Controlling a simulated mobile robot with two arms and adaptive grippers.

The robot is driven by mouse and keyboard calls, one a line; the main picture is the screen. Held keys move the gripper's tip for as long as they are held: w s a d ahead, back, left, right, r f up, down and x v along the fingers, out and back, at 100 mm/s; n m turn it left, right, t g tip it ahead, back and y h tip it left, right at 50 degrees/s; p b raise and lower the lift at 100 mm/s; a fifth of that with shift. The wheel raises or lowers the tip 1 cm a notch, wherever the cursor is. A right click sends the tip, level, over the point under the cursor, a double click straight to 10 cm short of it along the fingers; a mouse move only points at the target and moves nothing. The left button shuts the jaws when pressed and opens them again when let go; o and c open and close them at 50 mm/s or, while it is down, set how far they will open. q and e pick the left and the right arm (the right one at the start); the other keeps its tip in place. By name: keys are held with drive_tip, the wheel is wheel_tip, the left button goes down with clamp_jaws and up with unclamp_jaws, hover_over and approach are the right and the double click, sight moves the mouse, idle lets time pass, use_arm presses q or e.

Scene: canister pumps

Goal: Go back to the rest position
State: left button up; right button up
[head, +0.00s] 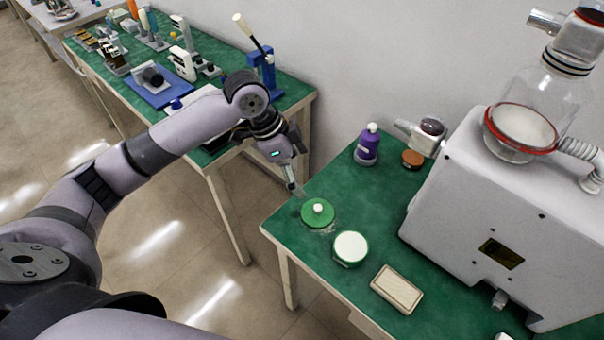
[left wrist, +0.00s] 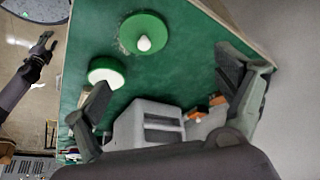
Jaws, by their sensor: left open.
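My left gripper (head: 298,191) is open and empty, just above and to the left of a green round lid with a white knob (head: 318,212) on the green table. In the left wrist view its two fingers stand wide apart, and the knobbed lid (left wrist: 145,36) lies beyond them, near the top. A round jar with a white top and green rim (head: 350,248) stands in front of the lid. In the left wrist view, my right gripper (left wrist: 42,50) shows small at the left edge, over the floor; its jaws are too small to judge.
A white machine with a glass flask (head: 475,205) fills the right of the table. A purple bottle (head: 367,146), a brown round piece (head: 412,159) and a beige box (head: 397,289) stand near it. A second green bench (head: 292,92) with tools stands behind my left arm, across a floor gap.

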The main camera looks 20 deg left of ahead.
idle(0.4)
